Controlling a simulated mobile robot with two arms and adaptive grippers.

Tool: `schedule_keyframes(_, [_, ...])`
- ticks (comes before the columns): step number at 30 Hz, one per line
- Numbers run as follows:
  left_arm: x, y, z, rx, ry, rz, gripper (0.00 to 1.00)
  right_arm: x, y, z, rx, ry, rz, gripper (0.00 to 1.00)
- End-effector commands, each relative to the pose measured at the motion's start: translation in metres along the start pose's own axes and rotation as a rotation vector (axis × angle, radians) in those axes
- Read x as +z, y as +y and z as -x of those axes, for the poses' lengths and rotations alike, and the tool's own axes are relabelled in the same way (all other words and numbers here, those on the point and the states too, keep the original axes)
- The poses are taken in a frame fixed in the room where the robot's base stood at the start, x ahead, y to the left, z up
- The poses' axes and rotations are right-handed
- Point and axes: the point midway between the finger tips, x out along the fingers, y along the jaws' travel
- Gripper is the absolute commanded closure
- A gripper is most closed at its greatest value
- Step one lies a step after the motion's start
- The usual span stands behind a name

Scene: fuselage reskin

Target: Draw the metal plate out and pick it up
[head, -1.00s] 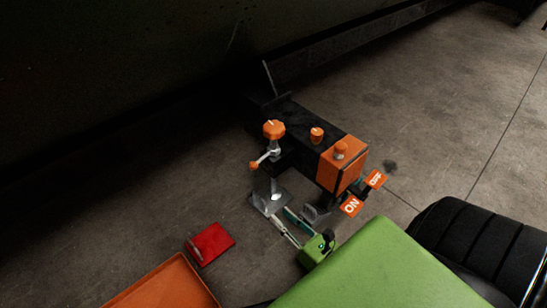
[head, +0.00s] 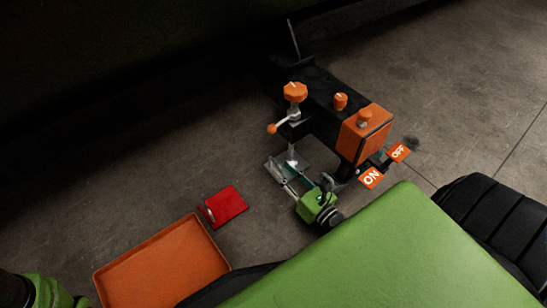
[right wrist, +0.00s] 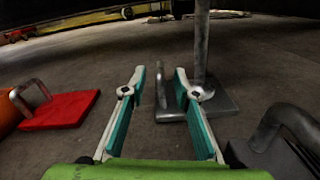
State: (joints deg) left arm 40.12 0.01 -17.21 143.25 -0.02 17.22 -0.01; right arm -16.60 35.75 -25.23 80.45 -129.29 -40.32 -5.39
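The metal plate (head: 275,172) is a flat grey square lying under the black and orange machine, below its vertical post. My right gripper (head: 287,181) points at the plate from the front right. In the wrist view my right gripper (right wrist: 158,82) is open, and the handle appears between its fingertips. I cannot tell how deep it sits. My left gripper is out of view.
The machine (head: 325,115) has orange knobs and ON and OFF tags. A red plate with a handle (head: 226,205) lies on the floor to the left. An orange tray (head: 165,265) is at the lower left.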

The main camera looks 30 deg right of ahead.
Motion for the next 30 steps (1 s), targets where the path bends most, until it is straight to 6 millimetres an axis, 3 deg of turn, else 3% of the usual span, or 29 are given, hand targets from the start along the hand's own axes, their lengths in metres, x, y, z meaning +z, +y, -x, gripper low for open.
schedule_keyframes(6, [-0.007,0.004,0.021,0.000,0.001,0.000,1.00,-0.003,-0.001,-0.041,0.000,-0.003,0.000,0.72])
schedule_keyframes(12, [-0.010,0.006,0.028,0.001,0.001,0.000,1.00,-0.002,0.000,-0.062,0.000,-0.001,-0.001,0.72])
schedule_keyframes(24, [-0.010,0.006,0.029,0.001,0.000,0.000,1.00,0.000,0.000,-0.068,0.000,0.001,0.000,0.72])
schedule_keyframes(27, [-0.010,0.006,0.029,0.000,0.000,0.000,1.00,0.000,0.000,-0.068,0.000,0.001,0.000,0.96])
schedule_keyframes(30, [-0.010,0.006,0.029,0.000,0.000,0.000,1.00,0.000,0.000,-0.067,0.000,0.001,0.000,1.00])
